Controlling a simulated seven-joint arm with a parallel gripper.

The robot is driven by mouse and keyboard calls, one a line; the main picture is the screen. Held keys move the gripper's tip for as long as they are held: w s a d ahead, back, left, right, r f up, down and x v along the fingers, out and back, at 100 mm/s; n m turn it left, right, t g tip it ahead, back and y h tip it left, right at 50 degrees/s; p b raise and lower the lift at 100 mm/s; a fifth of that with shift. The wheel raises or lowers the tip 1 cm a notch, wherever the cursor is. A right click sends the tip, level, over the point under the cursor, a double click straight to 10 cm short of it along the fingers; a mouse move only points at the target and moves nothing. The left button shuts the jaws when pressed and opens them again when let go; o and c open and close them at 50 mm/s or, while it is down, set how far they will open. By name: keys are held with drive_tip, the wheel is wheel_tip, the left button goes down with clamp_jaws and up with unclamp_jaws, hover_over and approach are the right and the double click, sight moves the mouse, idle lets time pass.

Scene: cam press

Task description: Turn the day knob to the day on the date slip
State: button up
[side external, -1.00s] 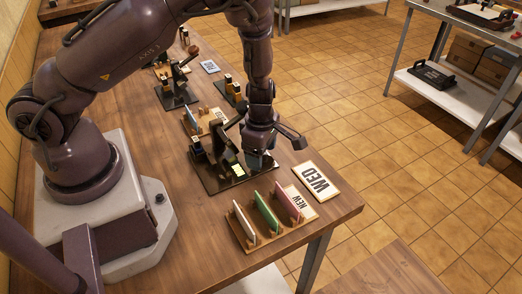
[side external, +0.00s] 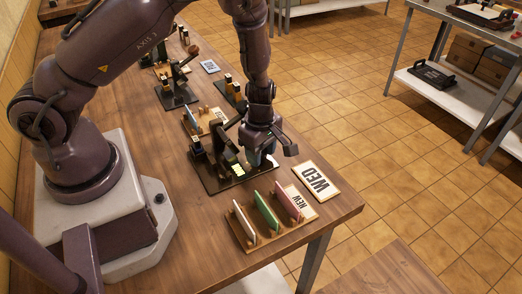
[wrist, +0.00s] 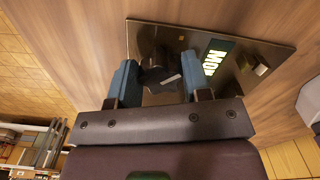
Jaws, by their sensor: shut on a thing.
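The date slip (side external: 317,180) lies flat on the table near its right edge in the side view and reads WED. The press (side external: 207,182) has a dark base plate, also in the wrist view (wrist: 280,52). Its day window (wrist: 215,58) is lit pale green and seems to read MON, turned sideways. My gripper (wrist: 161,80) has its two blue fingers on either side of the dark day knob (wrist: 158,72) and is shut on it. In the side view my gripper (side external: 260,155) reaches down over the press and hides the knob.
A wooden rack (side external: 265,238) with white, green and pink cards stands in front of the press. A NEW card (side external: 297,201) lies beside the date slip. Another press (side external: 177,95) stands farther back. A small pale block (wrist: 262,69) sits on the plate beside the window.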

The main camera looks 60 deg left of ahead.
drive_tip(key=m, duration=0.6)
drive_tip(key=shift+s+m, duration=0.15)
drive_tip(key=shift+m, duration=0.15)
drive_tip(key=m, duration=0.6)
drive_tip(key=shift+s, duration=0.1)
drive_tip(key=shift+a, duration=0.1)
drive_tip(key=o, duration=0.9)
wheel_tip(320, 180, up, 13)
idle(0.4)
